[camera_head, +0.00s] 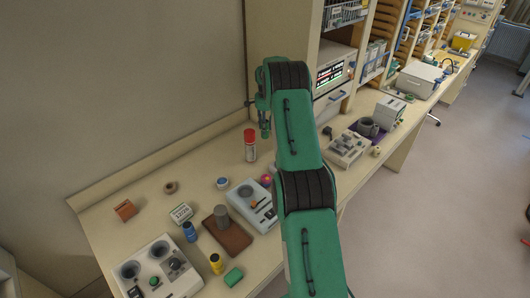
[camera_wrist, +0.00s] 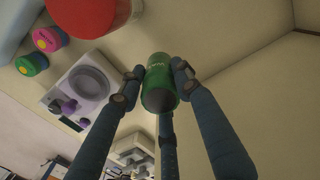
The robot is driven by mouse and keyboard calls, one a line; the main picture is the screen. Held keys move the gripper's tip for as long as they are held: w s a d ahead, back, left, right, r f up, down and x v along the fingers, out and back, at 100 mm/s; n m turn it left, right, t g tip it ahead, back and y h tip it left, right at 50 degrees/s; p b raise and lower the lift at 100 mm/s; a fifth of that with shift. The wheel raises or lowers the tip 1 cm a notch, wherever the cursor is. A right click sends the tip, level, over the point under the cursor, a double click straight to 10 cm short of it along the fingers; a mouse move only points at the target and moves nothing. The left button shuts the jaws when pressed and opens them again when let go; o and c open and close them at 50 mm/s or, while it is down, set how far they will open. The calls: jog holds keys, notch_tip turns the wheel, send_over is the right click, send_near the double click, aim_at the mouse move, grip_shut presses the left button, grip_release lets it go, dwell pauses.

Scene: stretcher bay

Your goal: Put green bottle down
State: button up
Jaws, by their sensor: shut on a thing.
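The green bottle (camera_wrist: 160,88) shows in the wrist view with lettering on its side, gripped between the blue fingers of my gripper (camera_wrist: 157,76). In the head view my gripper (camera_head: 265,125) hangs at the far end of my green arm, over the back of the bench near the shelf unit. I cannot make out the bottle in the head view. Whether the bottle touches any surface is not clear.
A red-capped can (camera_head: 250,146) stands close to my gripper. The bench (camera_head: 150,192) also holds a grey cylinder (camera_head: 221,216) on a brown board, a blue bottle (camera_head: 189,232), a yellow bottle (camera_head: 216,264) and devices. Bare bench lies around the tape roll (camera_head: 170,187).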

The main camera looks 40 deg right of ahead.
aim_at(265, 136)
jog(key=shift+f, duration=0.1)
jog(key=shift+f, duration=3)
jog(key=shift+f, duration=0.1)
jog(key=shift+f+p, duration=0.3)
jog(key=shift+f, duration=1.5)
jog(key=shift+f, duration=0.15)
jog(key=o, duration=1.3)
jog(key=shift+r, duration=0.2)
